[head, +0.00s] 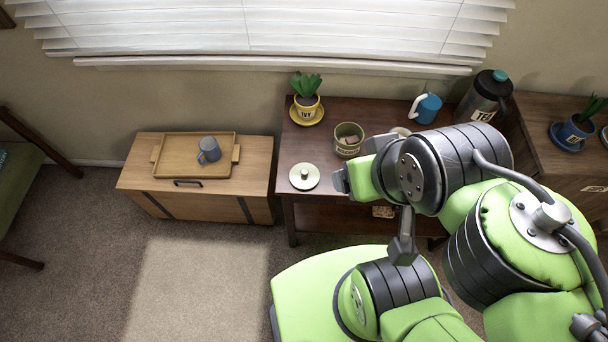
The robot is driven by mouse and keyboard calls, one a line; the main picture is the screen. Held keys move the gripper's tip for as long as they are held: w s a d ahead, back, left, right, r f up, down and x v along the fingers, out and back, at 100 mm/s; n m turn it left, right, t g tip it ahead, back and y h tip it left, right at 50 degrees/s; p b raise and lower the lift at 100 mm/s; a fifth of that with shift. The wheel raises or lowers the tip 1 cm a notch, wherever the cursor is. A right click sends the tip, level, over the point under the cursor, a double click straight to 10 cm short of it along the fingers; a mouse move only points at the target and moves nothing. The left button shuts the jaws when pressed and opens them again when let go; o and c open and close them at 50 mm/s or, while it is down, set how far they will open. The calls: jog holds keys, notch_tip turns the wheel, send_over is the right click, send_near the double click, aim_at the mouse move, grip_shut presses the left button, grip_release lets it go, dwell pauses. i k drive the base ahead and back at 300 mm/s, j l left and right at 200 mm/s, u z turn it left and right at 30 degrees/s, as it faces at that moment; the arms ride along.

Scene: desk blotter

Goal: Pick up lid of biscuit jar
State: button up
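The lid (304,176) is pale cream and round with a small knob on top. It lies on the dark wooden table near its front left corner. The jar (348,139) behind it to the right is olive-green, stands open at the top and has a label on its front. My gripper (341,182) is just to the right of the lid, with a small gap between them in the picture. Its fingers are small and partly hidden by my green and grey arm, so I cannot tell whether they are apart.
A potted plant labelled IVY (306,104) stands at the table's back left. A blue jug (426,107) and a dark flask (483,96) stand at the back right. A low wooden chest (255,170) on the left bears a tray (165,173) with a mug (209,149).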

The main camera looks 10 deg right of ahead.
aim_at(303, 176)
jog(key=i+j+u, duration=0.15)
jog(key=j, duration=0.2)
jog(key=i+j+u, duration=0.15)
jog(key=j, duration=0.2)
jog(key=i+j+u, duration=0.2)
jog(key=i+j, duration=0.05)
jog(key=j, duration=0.1)
